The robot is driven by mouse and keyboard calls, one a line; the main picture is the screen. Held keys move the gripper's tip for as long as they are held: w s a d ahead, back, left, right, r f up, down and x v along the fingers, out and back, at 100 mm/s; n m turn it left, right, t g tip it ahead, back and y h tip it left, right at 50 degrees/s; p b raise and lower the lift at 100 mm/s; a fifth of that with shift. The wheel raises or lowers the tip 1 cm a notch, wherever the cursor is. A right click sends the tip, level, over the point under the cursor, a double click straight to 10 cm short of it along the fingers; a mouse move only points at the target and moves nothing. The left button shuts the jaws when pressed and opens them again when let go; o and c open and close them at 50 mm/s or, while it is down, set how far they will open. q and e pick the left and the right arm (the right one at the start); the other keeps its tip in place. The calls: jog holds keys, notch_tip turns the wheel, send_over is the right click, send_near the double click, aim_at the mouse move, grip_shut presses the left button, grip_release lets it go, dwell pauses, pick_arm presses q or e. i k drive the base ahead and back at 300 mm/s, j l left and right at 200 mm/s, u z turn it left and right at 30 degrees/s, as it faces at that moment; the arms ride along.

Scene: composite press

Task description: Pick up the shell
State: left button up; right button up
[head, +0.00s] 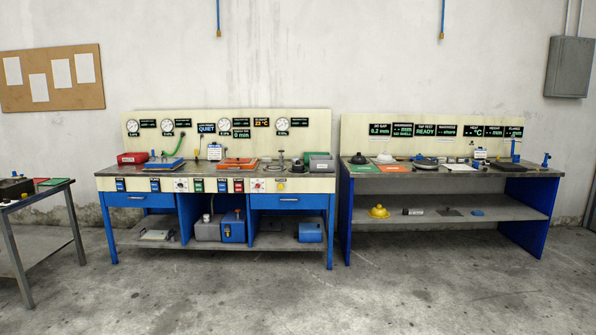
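No object can be identified for certain as the shell at this distance. Several small domed pieces show on the right bench (480,171). A yellow domed piece (378,211) with a wide rim sits on the bench's lower shelf. Neither of my grippers is in view.
A left bench (128,171) with gauges, switches and blue drawers holds red, blue and orange items. Blue boxes (233,227) sit on its shelf. A side table (55,187) stands at the far left. The concrete floor (350,300) in front is clear.

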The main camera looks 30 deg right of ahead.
aim_at(298, 166)
jog(key=i+l+z, duration=0.3)
jog(key=i, duration=0.25)
jog(key=i+l+z, duration=0.3)
jog(key=i, duration=0.25)
jog(key=i+z, duration=0.3)
jog(key=i, duration=2.45)
